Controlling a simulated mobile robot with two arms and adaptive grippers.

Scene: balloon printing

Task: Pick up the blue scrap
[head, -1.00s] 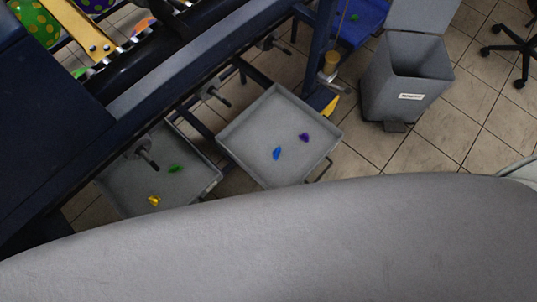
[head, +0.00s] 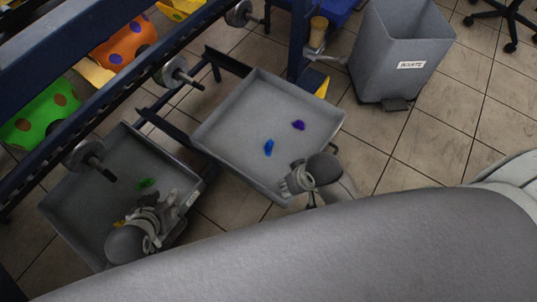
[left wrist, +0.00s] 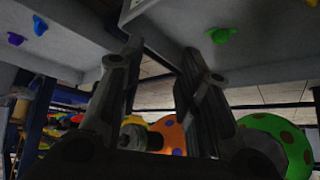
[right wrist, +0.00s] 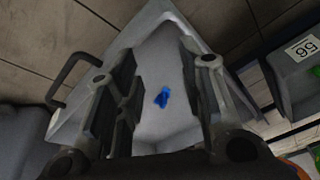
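The blue scrap (head: 268,147) lies in the right grey tray (head: 215,125), left of a purple scrap (head: 298,125). My right gripper (head: 287,184) is at that tray's front right side, apart from the blue scrap. In the right wrist view the blue scrap (right wrist: 162,97) shows between the spread, empty fingers, further off on the tray floor. My left gripper (head: 150,224) is over the left tray, near a yellow scrap (head: 120,223) it partly hides. In the left wrist view its fingers (left wrist: 160,55) are apart and empty.
The left tray (head: 62,215) also holds a green scrap (head: 147,183). A grey waste bin (head: 398,60) stands at the back right. The dark machine frame with rollers (head: 174,74) runs along the trays' far side. Tiled floor (head: 395,150) is free right of the right tray.

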